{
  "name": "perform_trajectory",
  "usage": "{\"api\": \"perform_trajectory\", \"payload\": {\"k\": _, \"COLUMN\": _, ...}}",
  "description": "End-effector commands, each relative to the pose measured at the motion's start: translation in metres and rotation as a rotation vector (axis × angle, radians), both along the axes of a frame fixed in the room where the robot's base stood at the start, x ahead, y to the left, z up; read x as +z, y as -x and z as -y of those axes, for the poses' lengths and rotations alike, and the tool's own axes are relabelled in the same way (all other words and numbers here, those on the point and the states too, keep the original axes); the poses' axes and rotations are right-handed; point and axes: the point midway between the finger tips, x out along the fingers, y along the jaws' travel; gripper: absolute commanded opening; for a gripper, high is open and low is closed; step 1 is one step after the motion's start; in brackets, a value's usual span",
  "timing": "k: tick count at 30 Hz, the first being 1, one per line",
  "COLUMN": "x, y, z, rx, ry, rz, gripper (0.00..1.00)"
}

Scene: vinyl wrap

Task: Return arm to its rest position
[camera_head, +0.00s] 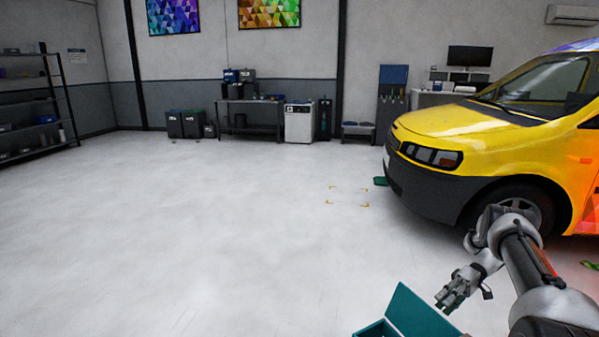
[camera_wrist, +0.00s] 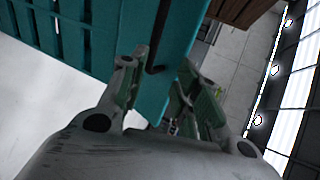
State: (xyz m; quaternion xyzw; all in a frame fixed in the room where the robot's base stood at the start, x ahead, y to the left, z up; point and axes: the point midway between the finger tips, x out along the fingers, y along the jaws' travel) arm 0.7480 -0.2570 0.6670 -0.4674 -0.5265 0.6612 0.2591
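My arm reaches in from the lower right of the head view. My gripper (camera_head: 450,298) hangs at its end, just right of an open teal box (camera_head: 410,313) at the bottom edge. In the wrist view the two fingers of my gripper (camera_wrist: 155,78) stand apart with nothing visible between them. The teal surface (camera_wrist: 95,45) fills the upper left of the wrist view behind the fingers. It cannot be told from these views whether the gripper touches it.
A yellow van (camera_head: 460,140) stands at the right, close behind my arm in the picture. A green object (camera_head: 380,181) lies by its bumper. The floor (camera_head: 190,230) to the left is clear. A workbench (camera_head: 248,112) and shelves (camera_head: 35,100) stand far back.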

Motion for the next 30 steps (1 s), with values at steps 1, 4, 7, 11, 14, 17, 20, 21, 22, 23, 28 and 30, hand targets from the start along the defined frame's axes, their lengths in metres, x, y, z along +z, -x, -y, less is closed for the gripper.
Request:
{"api": "perform_trajectory", "payload": {"k": 1, "x": 0.005, "y": -0.002, "z": -0.001, "rx": 0.002, "ry": 0.009, "rz": -0.001, "gripper": 0.32}}
{"api": "perform_trajectory", "payload": {"k": 4, "x": 0.015, "y": -0.006, "z": -0.001, "rx": 0.003, "ry": 0.032, "rz": -0.003, "gripper": 0.32}}
{"api": "perform_trajectory", "payload": {"k": 7, "x": 0.027, "y": -0.011, "z": -0.001, "rx": 0.005, "ry": 0.056, "rz": -0.003, "gripper": 0.32}}
{"api": "perform_trajectory", "payload": {"k": 11, "x": 0.05, "y": -0.019, "z": -0.002, "rx": 0.007, "ry": 0.104, "rz": -0.003, "gripper": 0.32}}
{"api": "perform_trajectory", "payload": {"k": 14, "x": 0.076, "y": -0.026, "z": -0.003, "rx": 0.007, "ry": 0.154, "rz": -0.003, "gripper": 0.32}}
{"api": "perform_trajectory", "payload": {"k": 17, "x": 0.107, "y": -0.032, "z": -0.006, "rx": 0.007, "ry": 0.217, "rz": 0.0, "gripper": 0.32}}
{"api": "perform_trajectory", "payload": {"k": 20, "x": 0.147, "y": -0.037, "z": -0.011, "rx": 0.002, "ry": 0.294, "rz": 0.006, "gripper": 0.32}}
{"api": "perform_trajectory", "payload": {"k": 21, "x": 0.166, "y": -0.038, "z": -0.015, "rx": -0.001, "ry": 0.332, "rz": 0.011, "gripper": 0.32}}
{"api": "perform_trajectory", "payload": {"k": 22, "x": 0.182, "y": -0.038, "z": -0.018, "rx": -0.005, "ry": 0.362, "rz": 0.016, "gripper": 0.32}}
{"api": "perform_trajectory", "payload": {"k": 23, "x": 0.199, "y": -0.037, "z": -0.021, "rx": -0.009, "ry": 0.396, "rz": 0.02, "gripper": 0.32}}
{"api": "perform_trajectory", "payload": {"k": 28, "x": 0.29, "y": -0.019, "z": -0.042, "rx": -0.051, "ry": 0.579, "rz": 0.061, "gripper": 0.32}}
{"api": "perform_trajectory", "payload": {"k": 30, "x": 0.323, "y": -0.006, "z": -0.051, "rx": -0.075, "ry": 0.65, "rz": 0.084, "gripper": 0.32}}
